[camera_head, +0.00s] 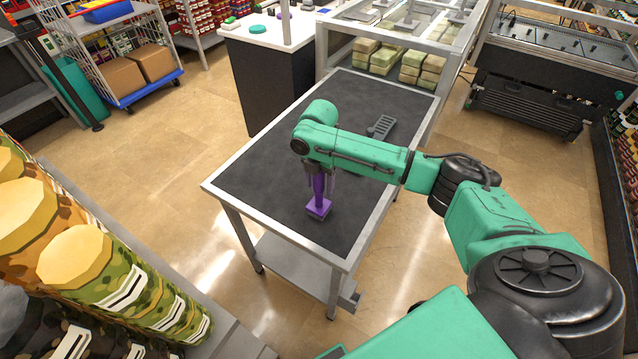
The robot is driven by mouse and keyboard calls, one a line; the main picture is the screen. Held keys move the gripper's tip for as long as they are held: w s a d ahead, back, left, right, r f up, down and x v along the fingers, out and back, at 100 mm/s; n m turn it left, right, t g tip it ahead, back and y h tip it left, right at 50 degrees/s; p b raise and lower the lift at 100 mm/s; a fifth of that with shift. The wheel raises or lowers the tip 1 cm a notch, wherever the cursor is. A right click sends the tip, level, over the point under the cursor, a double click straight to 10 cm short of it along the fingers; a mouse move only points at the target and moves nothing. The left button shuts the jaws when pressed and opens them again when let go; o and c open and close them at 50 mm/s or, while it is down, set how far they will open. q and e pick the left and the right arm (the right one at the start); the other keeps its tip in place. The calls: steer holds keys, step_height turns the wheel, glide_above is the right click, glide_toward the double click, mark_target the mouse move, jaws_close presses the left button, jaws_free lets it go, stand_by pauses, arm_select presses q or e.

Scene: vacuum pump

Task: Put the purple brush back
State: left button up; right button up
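A purple brush (319,207) stands upright on the dark top of the metal table (268,165), near its front end. Its handle points up and its block-shaped head is at the bottom. My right gripper (320,186) points down from above with its fingers on both sides of the handle, and it looks closed on it. Whether the head touches the table top is hard to tell. My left gripper is not in view.
A grey slotted holder (381,127) lies on the table behind my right arm. A white counter (268,32) and a glass case (395,55) stand behind the table. Large camouflage-patterned containers (110,270) fill the lower left. The table's left half is clear.

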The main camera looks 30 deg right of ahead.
step_height(320, 180, up, 12)
steer(key=shift+r+b, duration=0.15)
steer(key=shift+b, duration=0.7)
